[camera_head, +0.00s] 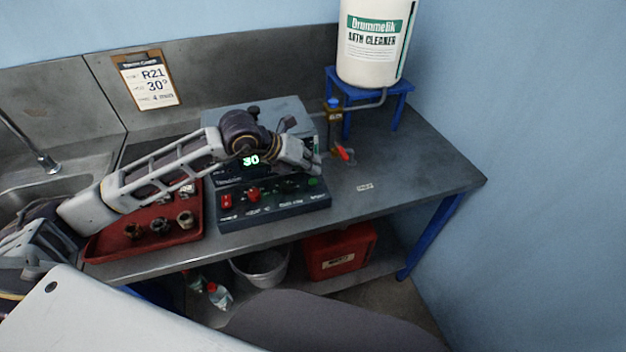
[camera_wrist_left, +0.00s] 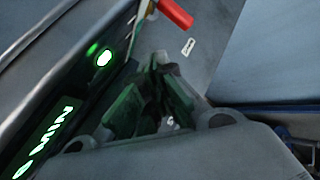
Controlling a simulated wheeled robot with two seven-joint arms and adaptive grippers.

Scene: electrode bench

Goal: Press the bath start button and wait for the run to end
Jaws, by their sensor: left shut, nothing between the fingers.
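The bath unit stands on the bench, with a dark sloping control panel (camera_head: 275,207) at its front. Its display (camera_head: 250,160) glows green and reads 30 in the head view. A green button (camera_head: 312,182) sits at the panel's right end. My left gripper (camera_head: 317,168) is shut and empty, just above the green button; contact cannot be told. In the left wrist view the shut fingers (camera_wrist_left: 165,85) point past the panel, beside a bright round green light (camera_wrist_left: 104,58). Lit green characters (camera_wrist_left: 48,135) show there at a slant. My right gripper is out of view.
A red tray (camera_head: 102,247) with several small parts lies left of the unit. A red-handled valve (camera_head: 343,153) stands right of it, below the bath cleaner tank (camera_head: 372,45) on a blue stand. A card (camera_head: 150,78) reads R21, 30°. The bench's right end is clear.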

